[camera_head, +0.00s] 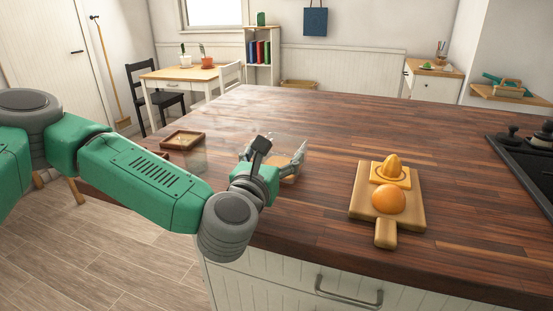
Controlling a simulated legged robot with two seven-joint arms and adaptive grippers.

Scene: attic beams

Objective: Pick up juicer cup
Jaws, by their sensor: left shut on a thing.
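My left gripper (282,152) is over the near left part of the wooden counter. It is shut on a clear, see-through vessel (281,161), which looks like the juicer cup. The vessel is faint and partly hidden by the fingers, and a tan patch shows low beside it. I cannot tell whether it touches the counter. To the right, a yellow juicer with a cone (391,170) sits on a wooden board (385,234). An orange half (388,200) lies in front of it on the same board. My right gripper is out of view.
A small wooden tray (183,140) lies at the counter's left edge, behind my left arm. A black stove top (528,160) is at the right. The counter's middle and back (330,115) are clear. A drawer handle (348,294) juts from the front.

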